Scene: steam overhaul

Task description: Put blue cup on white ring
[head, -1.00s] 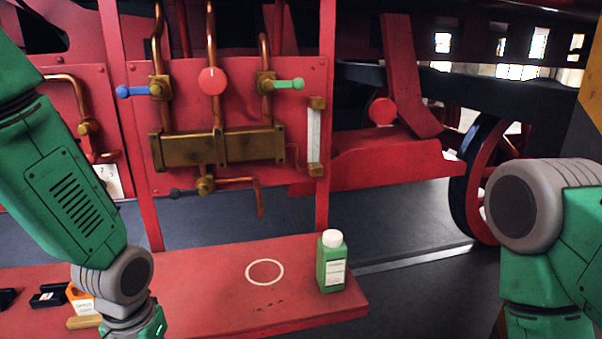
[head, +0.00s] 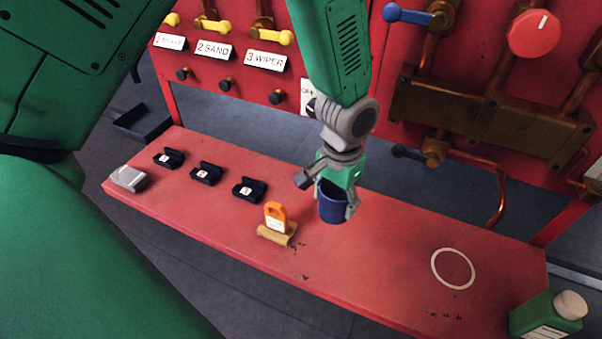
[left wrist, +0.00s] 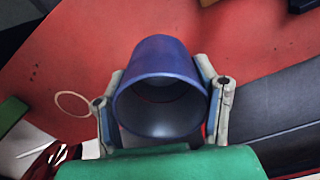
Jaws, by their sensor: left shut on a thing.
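The blue cup (head: 331,203) is held by my left gripper (head: 337,198) over the red bench (head: 215,215), near its middle. In the left wrist view the blue cup (left wrist: 160,90) sits between the two fingers of my left gripper (left wrist: 160,100), its open mouth toward the camera and empty inside. The white ring (head: 453,268) is a thin circle marked on the bench, to the right of the cup and bare. It also shows at the left in the left wrist view (left wrist: 72,104). Whether the cup touches the bench is hard to tell. My right gripper is not in view.
A red panel with pipes and valves (head: 470,100) rises behind.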

